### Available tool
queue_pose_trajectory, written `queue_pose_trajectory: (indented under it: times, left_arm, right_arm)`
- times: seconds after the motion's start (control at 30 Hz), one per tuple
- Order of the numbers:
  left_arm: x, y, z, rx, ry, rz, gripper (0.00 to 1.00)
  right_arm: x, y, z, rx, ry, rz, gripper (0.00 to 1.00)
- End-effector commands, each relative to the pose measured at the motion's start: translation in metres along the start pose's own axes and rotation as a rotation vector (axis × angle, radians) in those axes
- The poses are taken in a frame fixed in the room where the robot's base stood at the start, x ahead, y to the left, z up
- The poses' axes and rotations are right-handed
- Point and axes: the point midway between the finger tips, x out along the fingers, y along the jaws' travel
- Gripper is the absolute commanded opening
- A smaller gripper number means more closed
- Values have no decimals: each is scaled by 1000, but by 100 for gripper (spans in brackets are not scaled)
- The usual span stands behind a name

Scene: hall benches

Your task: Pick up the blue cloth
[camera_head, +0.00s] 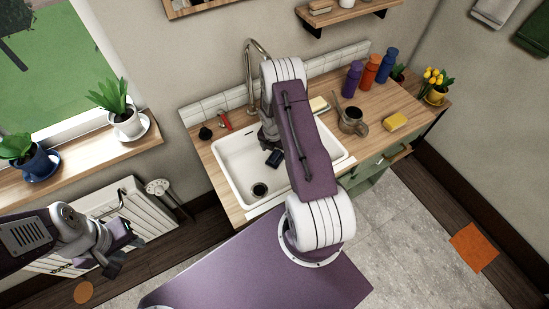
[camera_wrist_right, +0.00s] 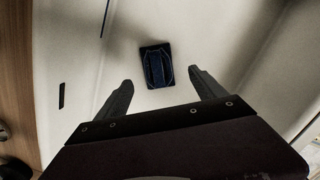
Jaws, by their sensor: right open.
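The blue cloth (camera_head: 274,158) is a small dark blue folded piece lying in the white sink (camera_head: 231,168). In the right wrist view the cloth (camera_wrist_right: 156,66) lies on the sink floor, ahead of and between my open fingertips. My right gripper (camera_wrist_right: 160,79) is empty and above the cloth, apart from it as far as I can tell. In the head view my right arm covers much of the sink and hides most of that gripper. My left gripper (camera_head: 122,257) is at the lower left, away from the counter, near the radiator; its jaw opening is unclear.
A tap (camera_head: 250,75) stands behind the sink. Potted plants (camera_head: 127,122) line the windowsill at left.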

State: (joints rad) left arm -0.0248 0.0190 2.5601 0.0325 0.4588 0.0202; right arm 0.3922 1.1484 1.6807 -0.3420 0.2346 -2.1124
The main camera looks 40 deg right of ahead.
Motion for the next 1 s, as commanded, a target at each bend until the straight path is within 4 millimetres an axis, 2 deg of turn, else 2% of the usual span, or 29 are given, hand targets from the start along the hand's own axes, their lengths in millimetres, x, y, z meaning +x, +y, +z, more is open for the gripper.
queue_pose_trajectory:
  times: [0.17,0.43,0.7,0.93,0.97,1.0]
  left_arm:
    - [-1,0,0,0,0,0,36]
    - [-6,0,-1,0,0,0,36]
    - [-6,0,-1,0,0,0,36]
    - [-6,0,-1,0,0,0,36]
    - [-6,0,-1,0,0,0,36]
    - [-6,0,-1,0,0,0,36]
  right_arm:
    - [7,1,0,1,0,0,80]
    - [50,4,3,2,0,1,80]
    - [55,4,3,2,-2,2,80]
    - [55,4,3,1,-1,1,16]
    - [55,4,3,1,-1,1,14]
    - [55,4,3,1,-1,1,7]
